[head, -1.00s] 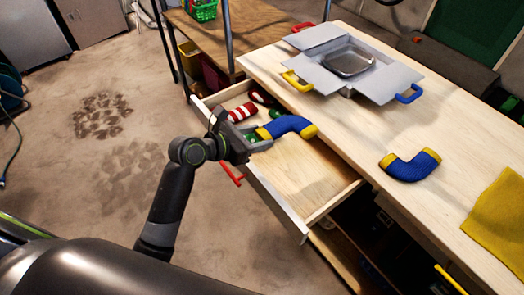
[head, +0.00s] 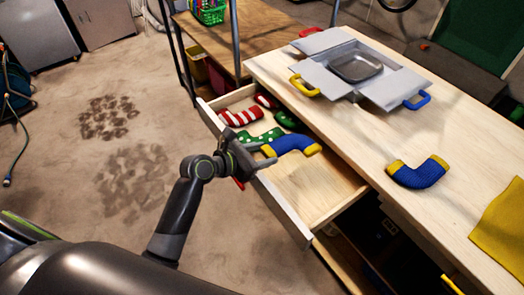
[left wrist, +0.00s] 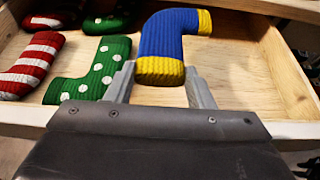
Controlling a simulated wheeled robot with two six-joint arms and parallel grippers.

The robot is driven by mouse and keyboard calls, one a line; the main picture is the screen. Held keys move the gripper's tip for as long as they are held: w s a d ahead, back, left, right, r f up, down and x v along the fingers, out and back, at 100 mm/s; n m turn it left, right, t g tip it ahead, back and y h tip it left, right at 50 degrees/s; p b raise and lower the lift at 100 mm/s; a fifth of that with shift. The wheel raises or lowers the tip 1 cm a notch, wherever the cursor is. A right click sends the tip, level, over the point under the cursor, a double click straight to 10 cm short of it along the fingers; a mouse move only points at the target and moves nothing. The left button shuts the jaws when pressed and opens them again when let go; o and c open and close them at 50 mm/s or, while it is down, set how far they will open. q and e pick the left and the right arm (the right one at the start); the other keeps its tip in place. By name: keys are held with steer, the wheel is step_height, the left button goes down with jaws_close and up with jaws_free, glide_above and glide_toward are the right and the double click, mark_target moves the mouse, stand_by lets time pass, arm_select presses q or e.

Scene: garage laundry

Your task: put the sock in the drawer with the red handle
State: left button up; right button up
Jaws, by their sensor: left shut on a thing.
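My left gripper (head: 266,156) is shut on the yellow cuff of a blue sock with yellow ends (head: 293,144). The sock also fills the middle of the left wrist view (left wrist: 165,38), with a finger on each side of its cuff. It is inside the open drawer (head: 305,190), above or on its floor; I cannot tell which. The drawer's red handle (head: 238,184) shows partly behind my gripper. A second blue and yellow sock (head: 418,172) lies on the worktop. My right gripper is not in view.
A red-white striped sock (head: 240,117) and a green dotted sock (head: 264,136) lie in the drawer's far part, with more socks behind. The drawer's near half is bare. A grey flapped box (head: 345,64) and yellow cloth (head: 502,222) are on the worktop (head: 365,125).

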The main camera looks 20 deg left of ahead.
arm_select(q)
steer(key=shift+f, duration=0.15)
steer(key=o, duration=1)
steer(key=shift+c, duration=0.2)
steer(key=shift+r, duration=0.35)
steer(key=v, duration=1.2)
steer(key=shift+r+p, duration=0.2)
steer(key=shift+p, duration=0.25)
